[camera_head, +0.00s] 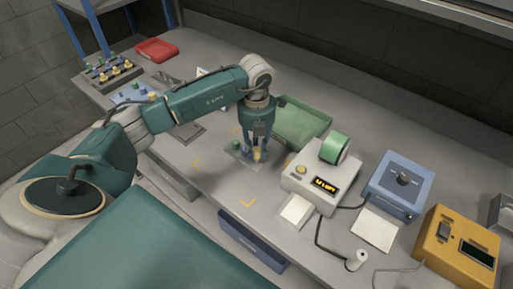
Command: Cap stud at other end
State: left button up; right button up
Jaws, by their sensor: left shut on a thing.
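A small flat grey plate (240,158) lies on the bench near the middle of the view. A green cap (236,145) sits at the plate's left end. My left gripper (257,152) points straight down over the plate's right end. It is shut on a small yellow cap (258,155), low at the plate. The fingers partly hide the cap and that end of the plate. I cannot tell whether the cap touches a stud there. My right gripper is not in view.
A green tray (318,118) lies close behind the gripper. A white device with a lit display (327,185) stands to the right, then a blue box (397,186) and a yellow meter (464,248). A rack of caps (112,70) and a red tray (156,48) are far left.

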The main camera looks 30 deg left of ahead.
pick_arm(q)
jog(key=shift+f+b, duration=0.45)
jog(key=shift+f, duration=0.2)
jog(key=shift+f+b, duration=0.65)
jog(key=shift+f, duration=0.15)
dwell(0.4)
jog(key=o, duration=0.9)
jog(key=shift+w+r, duration=0.1)
jog(key=shift+r, duration=0.45)
notch_tip(320, 180, up, 11)
